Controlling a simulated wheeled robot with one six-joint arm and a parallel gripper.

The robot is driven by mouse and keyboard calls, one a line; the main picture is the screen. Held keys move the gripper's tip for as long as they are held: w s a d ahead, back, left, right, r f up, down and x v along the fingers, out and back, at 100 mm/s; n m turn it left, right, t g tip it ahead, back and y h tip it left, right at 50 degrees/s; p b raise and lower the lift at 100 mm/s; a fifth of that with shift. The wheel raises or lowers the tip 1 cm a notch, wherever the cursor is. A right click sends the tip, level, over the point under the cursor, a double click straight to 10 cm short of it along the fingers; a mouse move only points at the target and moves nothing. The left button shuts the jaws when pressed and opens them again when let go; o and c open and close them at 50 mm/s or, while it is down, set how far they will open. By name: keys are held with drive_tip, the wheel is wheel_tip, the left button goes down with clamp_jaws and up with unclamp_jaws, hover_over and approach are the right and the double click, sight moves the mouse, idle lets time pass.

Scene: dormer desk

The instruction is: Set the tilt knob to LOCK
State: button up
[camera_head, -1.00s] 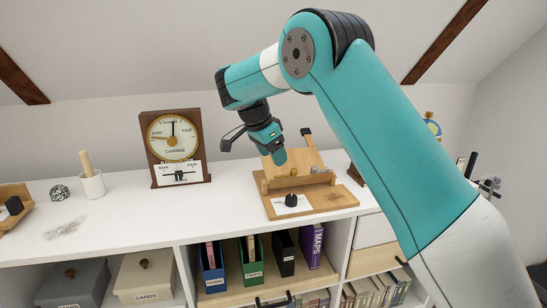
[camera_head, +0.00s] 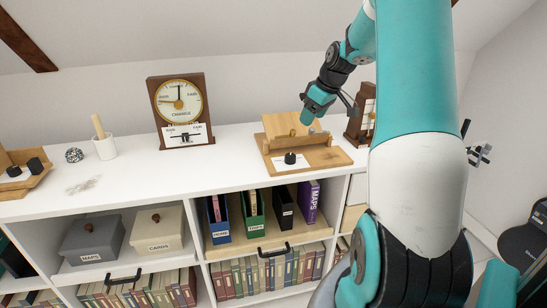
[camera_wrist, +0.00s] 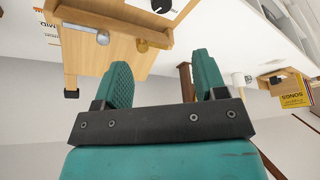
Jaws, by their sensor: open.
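A wooden stand (camera_head: 335,159) with a sloping back board sits on the white shelf top. A black knob (camera_head: 290,158) stands on a white label on its base, at the front left. I cannot read the label or the knob's setting. My gripper (camera_head: 306,121) is above the stand's back right part, behind and above the black knob. In the wrist view my gripper (camera_wrist: 162,62) has its fingers apart with nothing between them.
A dial clock (camera_head: 181,111) stands left of the stand, and a dark wooden device (camera_head: 361,118) stands close on its right. A white cup (camera_head: 105,147) and a wire ball (camera_head: 74,155) are farther left. The white top between clock and stand is clear.

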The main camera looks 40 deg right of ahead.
sight(291, 155)
drive_tip(key=x, duration=1.7)
drive_tip(key=shift+a+f+p, duration=0.15)
drive_tip(key=shift+f+p, duration=0.05)
drive_tip(key=shift+p, duration=0.2)
drive_tip(key=c, duration=0.9)
